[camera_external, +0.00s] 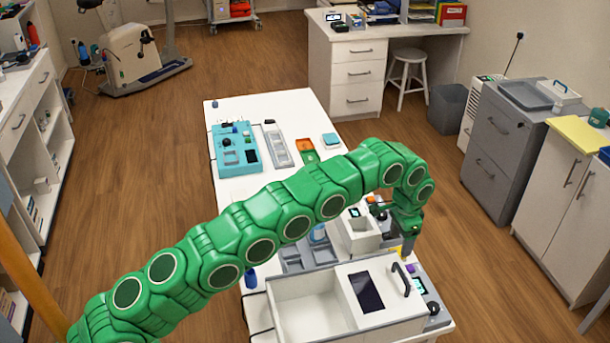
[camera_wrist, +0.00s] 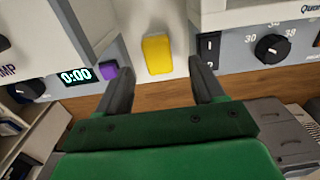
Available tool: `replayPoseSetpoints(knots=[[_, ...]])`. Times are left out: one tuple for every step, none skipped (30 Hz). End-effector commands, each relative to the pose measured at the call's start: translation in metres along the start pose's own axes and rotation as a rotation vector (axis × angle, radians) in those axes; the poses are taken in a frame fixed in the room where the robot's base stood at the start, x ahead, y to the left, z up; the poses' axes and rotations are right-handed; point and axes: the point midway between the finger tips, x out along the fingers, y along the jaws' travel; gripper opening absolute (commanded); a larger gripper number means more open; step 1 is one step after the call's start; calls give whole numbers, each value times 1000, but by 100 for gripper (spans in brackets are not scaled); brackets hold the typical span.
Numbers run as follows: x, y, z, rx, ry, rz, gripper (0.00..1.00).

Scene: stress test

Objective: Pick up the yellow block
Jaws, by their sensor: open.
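The yellow block (camera_wrist: 157,54) lies on a white surface in the narrow gap between two grey-and-white devices in the wrist view. My gripper (camera_wrist: 162,68) is open and empty, one finger to the left and one to the right of the block's near end. The fingertips do not touch the block. In the external view my gripper (camera_external: 407,243) hangs pointing down at the right side of the white table (camera_external: 310,107). The block is mostly hidden there by the gripper and arm.
A device with a dial (camera_wrist: 268,48) stands close on the right. A large white box with a handle (camera_external: 385,290) stands in front of my gripper.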

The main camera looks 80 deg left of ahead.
Motion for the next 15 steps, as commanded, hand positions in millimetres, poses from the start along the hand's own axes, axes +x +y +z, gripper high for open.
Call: replayPoseSetpoints(knots=[[3,0,0,0,-2,1,68],[6,0,0,0,-2,1,68],[10,1,0,0,-4,1,68],[14,1,0,0,-5,1,68],[18,1,0,0,-7,2,68],[24,2,-1,0,-8,2,68],[28,2,-1,0,-8,2,68],[33,2,-1,0,-8,2,68],[38,2,-2,-1,-7,2,68],[42,2,-2,-1,-6,2,68],[45,2,-2,-1,-6,1,68],[48,2,-2,-1,-5,1,68],[49,2,-2,-1,-5,1,68],[50,2,-2,-1,-4,1,68],[51,2,-2,0,-4,1,68]])
